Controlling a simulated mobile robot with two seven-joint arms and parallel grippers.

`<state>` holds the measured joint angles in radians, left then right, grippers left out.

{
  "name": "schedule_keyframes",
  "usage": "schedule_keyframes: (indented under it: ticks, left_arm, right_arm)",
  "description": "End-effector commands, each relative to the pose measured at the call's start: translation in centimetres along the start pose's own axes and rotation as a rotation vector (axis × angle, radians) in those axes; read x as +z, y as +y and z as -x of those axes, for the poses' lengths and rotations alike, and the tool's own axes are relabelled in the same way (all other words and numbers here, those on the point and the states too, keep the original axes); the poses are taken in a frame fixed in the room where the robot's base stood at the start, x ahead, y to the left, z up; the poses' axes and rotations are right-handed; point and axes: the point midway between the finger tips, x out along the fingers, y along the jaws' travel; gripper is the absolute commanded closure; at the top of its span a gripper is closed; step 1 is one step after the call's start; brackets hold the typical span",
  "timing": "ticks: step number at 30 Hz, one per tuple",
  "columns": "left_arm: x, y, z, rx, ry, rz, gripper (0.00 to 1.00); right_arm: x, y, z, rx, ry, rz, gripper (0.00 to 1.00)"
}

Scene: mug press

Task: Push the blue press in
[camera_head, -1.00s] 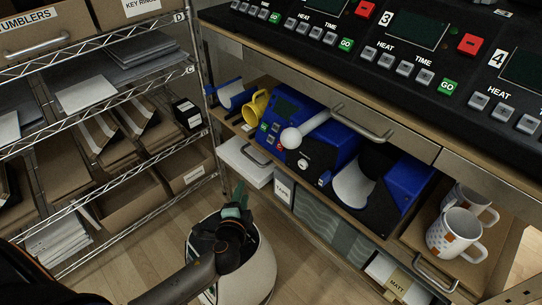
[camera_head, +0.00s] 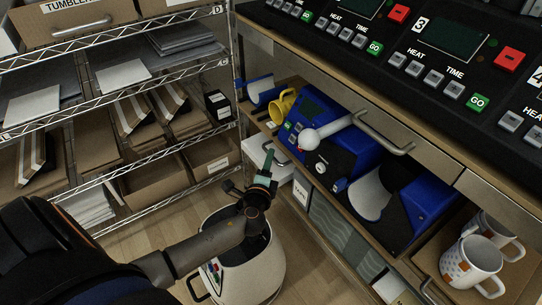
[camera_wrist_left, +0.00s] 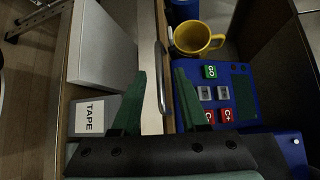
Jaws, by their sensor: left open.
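The blue press (camera_head: 360,149) sits on the wooden shelf under the counter in the head view. It has a lever with a white knob (camera_head: 309,139), a black round part and a blue side block (camera_head: 425,199). Its blue control panel with green, grey and red buttons (camera_wrist_left: 217,98) shows in the left wrist view, right of the fingers. My left gripper (camera_head: 268,172) is open and empty, in front of the shelf and left of the press, apart from the knob. Its two green fingers (camera_wrist_left: 157,90) point toward the shelf edge. My right gripper is not in view.
A yellow mug (camera_head: 283,106) stands behind the control panel. A metal drawer handle (camera_head: 385,130) is above the press. Patterned mugs (camera_head: 472,263) stand at the right. A white bin (camera_head: 245,270) is on the floor under my left arm. A wire rack (camera_head: 120,150) stands left.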

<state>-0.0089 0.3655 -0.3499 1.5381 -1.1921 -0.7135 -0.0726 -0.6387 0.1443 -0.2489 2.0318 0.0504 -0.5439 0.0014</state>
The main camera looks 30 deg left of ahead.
Motion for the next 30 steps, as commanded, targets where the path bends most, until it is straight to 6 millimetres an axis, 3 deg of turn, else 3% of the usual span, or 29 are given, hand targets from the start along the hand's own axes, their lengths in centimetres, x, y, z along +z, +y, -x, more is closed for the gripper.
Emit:
schedule_keyframes:
  ticks: [6,18,30]
  left_arm:
    - [0.0,0.1,-2.7,0.0,0.001,0.001,0.56]
    - [0.0,0.0,-3.3,0.001,0.001,0.001,0.58]
    - [0.0,0.0,-3.2,0.001,0.001,0.001,1.0]
  right_arm:
    - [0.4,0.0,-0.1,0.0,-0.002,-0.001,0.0]
    - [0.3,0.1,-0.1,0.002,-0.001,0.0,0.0]
    - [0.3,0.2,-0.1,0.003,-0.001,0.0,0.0]
